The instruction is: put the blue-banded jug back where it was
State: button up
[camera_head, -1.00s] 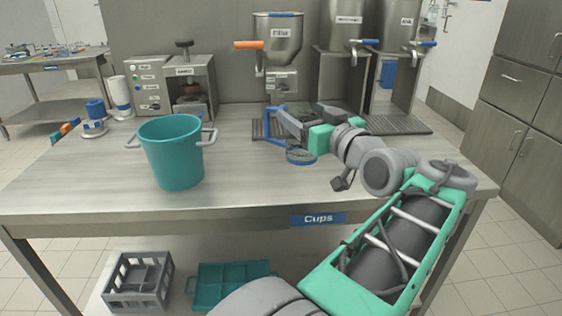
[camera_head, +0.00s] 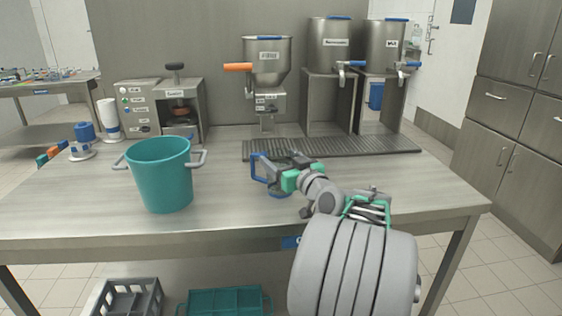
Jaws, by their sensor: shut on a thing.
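The blue-banded jug (camera_head: 280,194) is largely hidden by my gripper. A blue band shows low under the jaws, and a blue loop (camera_head: 258,168), apparently its handle, sticks out to the left. My gripper (camera_head: 276,172), with green parts, is shut on the jug in front of the left part of the drip grille (camera_head: 330,148). The jug looks roughly upright. I cannot tell whether its base touches the table (camera_head: 400,188).
A teal bucket (camera_head: 163,182) with side handles stands left of the jug. Steel dispensers (camera_head: 267,62) stand at the back. A sealing machine (camera_head: 180,112) and blue-and-white items (camera_head: 84,135) are at the back left. The tabletop is bare between bucket and jug, and at the right.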

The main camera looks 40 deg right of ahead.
jog(key=shift+r, duration=0.1)
jog(key=o, duration=2)
jog(key=shift+r, duration=0.2)
jog(key=v, duration=1.2)
jog(key=shift+s+f, duration=0.1)
jog(key=shift+f, duration=0.05)
